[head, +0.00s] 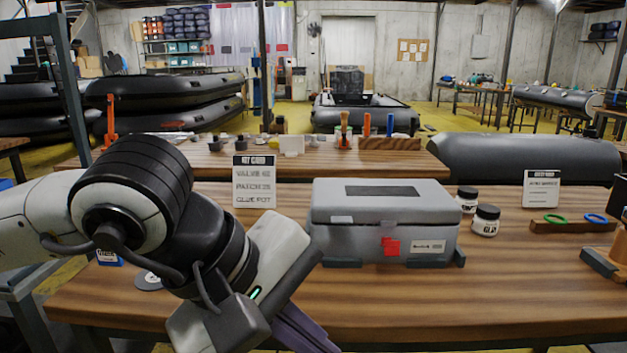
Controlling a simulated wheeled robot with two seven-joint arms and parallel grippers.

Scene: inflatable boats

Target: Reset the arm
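My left arm (140,195) comes in from the left and bends down over the front left of the workbench. Its wrist ends at the bottom edge, where part of my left gripper (303,330) shows as dark purple-grey pieces. The fingertips are not clearly visible, so whether it is open or shut cannot be told. No held object is visible. My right arm and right gripper are out of view.
A closed grey case (385,215) with a red tag stands mid-bench, right of my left wrist. A sign card (254,181), two jars (486,220) and a wooden holder with green and blue rings (572,226) stand nearby. The bench front right of my wrist is clear.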

